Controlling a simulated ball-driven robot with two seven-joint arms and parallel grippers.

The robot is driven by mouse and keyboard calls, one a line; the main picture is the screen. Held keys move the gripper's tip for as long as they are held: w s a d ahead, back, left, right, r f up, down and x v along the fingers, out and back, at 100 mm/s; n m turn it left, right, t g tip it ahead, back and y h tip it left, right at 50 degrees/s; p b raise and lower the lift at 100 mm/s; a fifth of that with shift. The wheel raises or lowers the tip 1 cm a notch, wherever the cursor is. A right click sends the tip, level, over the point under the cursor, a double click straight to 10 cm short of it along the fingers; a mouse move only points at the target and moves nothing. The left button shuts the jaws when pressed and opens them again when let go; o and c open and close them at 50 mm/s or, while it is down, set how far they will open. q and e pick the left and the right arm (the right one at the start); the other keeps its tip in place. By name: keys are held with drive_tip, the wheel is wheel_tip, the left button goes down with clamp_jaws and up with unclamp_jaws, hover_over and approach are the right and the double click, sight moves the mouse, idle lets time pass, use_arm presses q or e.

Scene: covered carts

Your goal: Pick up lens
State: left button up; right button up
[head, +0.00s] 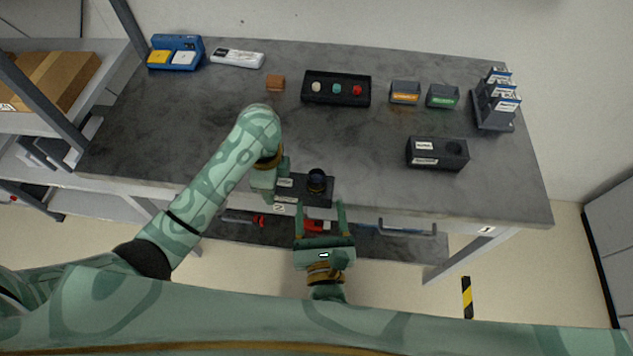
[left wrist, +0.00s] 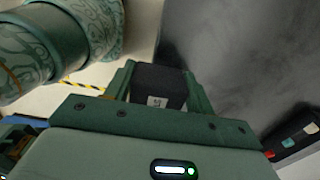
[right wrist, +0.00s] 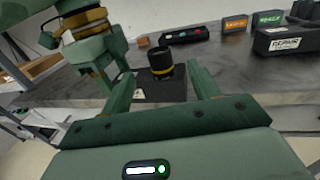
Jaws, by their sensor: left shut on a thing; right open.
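The lens (head: 317,178) is a short dark cylinder. It stands upright on a black labelled block (head: 290,182) at the table's front edge, and a yellow ring shows on the lens in the right wrist view (right wrist: 162,62). My left gripper (head: 277,185) is shut on that block from its left side; the left wrist view shows the block (left wrist: 158,86) between the fingers. My right gripper (head: 321,218) is open and empty, in front of the lens. Its fingers (right wrist: 160,90) appear on either side of the lens and block in the right wrist view, apart from the lens.
A second black block (head: 437,160) with a round hole stands right; its label reads REPAIR in the right wrist view. Behind are a black tray (head: 336,101) with three round pieces, two small bins (head: 405,92), a brown cube (head: 275,83) and a rack (head: 494,110). The table's middle is clear.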

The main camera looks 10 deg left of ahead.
sight(316, 171)
drive_tip(key=w, duration=0.2)
drive_tip(key=w+a, duration=0.1)
drive_tip(key=w, duration=0.2)
drive_tip(key=shift+w, duration=0.15)
drive_tip(key=w, duration=0.3)
drive_tip(key=w+a, duration=0.1)
drive_tip(key=w, duration=0.1)
drive_tip(key=shift+a+f, duration=0.1)
drive_tip(key=shift+f, duration=0.15)
drive_tip(key=c, duration=1.1)
